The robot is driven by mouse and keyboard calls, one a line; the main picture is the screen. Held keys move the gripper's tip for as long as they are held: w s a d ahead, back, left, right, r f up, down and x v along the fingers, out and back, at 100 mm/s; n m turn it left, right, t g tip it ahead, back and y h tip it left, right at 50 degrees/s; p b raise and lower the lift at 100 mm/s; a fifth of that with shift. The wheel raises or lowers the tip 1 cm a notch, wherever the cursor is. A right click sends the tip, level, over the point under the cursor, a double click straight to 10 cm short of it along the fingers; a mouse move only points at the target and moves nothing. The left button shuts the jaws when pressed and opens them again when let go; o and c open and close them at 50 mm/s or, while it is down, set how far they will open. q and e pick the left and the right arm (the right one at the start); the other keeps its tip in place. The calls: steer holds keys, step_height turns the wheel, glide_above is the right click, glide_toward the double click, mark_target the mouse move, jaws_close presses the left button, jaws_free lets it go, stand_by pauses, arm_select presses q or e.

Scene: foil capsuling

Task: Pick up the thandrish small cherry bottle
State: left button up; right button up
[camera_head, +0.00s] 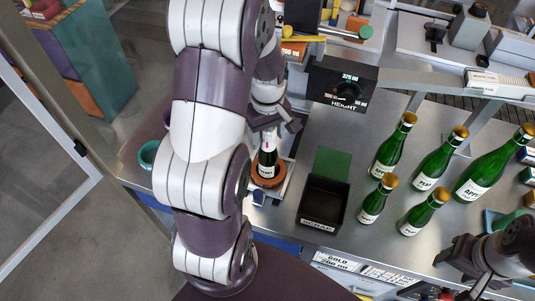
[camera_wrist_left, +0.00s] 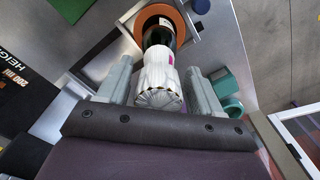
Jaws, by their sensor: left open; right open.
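A small dark bottle (camera_head: 267,158) with a white label stands upright on a round orange-brown pad (camera_head: 268,177) in the head view. Its label is too small to read. In the left wrist view the bottle (camera_wrist_left: 158,36) has a pale pleated cap or foil (camera_wrist_left: 160,78) over its top. My left gripper (camera_head: 273,128) is above the pad, open, with its fingers (camera_wrist_left: 160,88) on either side of the pale top; gaps show on both sides. My right gripper (camera_head: 462,268) is open and empty at the lower right, near the table's front edge.
Several green bottles with gold tops, such as one nearby (camera_head: 377,200), stand on the right of the table. A black scrap bin (camera_head: 322,205) lies between them and the pad. A height dial panel (camera_head: 341,85) is behind. A teal cup (camera_head: 148,154) is at the left.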

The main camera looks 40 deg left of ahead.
arm_select(q)
steer(key=shift+w+d, duration=0.15)
steer(key=shift+d, duration=0.05)
steer(key=c, duration=0.7)
jaws_close()
steer(key=shift+a, duration=0.15)
steer(key=shift+r, duration=0.15)
